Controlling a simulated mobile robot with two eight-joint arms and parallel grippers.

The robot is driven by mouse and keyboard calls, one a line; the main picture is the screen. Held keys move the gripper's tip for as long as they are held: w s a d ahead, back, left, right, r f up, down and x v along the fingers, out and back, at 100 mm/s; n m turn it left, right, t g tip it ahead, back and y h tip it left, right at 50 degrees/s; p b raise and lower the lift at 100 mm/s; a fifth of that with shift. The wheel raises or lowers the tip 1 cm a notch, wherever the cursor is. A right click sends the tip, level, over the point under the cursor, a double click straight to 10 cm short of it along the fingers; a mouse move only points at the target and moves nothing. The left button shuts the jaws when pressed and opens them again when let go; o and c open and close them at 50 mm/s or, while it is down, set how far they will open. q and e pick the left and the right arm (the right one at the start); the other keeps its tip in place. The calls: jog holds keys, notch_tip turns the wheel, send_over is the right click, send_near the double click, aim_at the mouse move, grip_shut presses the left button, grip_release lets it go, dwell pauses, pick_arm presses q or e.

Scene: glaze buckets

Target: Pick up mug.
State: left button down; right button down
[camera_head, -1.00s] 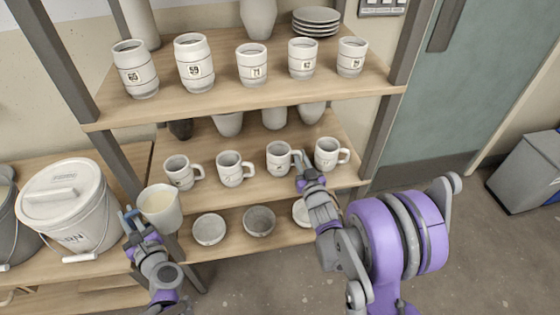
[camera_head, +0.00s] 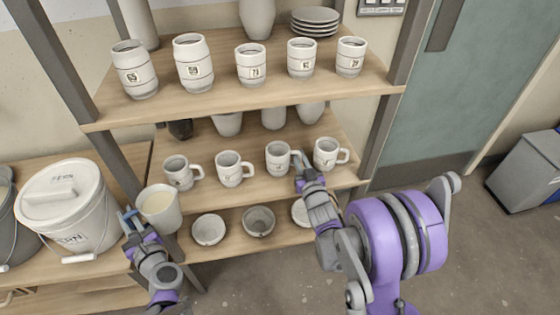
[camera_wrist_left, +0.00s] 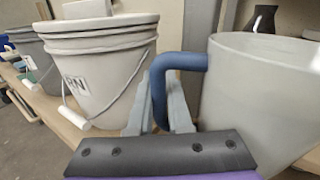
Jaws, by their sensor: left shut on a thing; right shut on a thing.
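Several white handled mugs stand in a row on the middle shelf. My right gripper (camera_head: 299,163) is shut at the handle of the third mug from the left (camera_head: 278,158); that mug appears upright at shelf level. The rightmost mug (camera_head: 327,153) is just right of the gripper. My left gripper (camera_head: 128,216) is shut on the blue handle (camera_wrist_left: 177,62) of a large pale pitcher (camera_head: 161,208). The pitcher holds cream liquid and also fills the right of the left wrist view (camera_wrist_left: 262,95). The fingertips of my right gripper are partly hidden.
Numbered cups (camera_head: 194,62) line the upper shelf above the mugs. Bowls (camera_head: 209,229) sit on the lower shelf. A lidded white bucket (camera_head: 66,205) stands left of the pitcher. A dark shelf post (camera_head: 370,150) is right of the mugs.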

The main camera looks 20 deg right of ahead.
jog(key=shift+r, duration=0.15)
dwell(0.3)
jog(key=shift+r+p, duration=1.35)
jog(key=shift+r, duration=3.4)
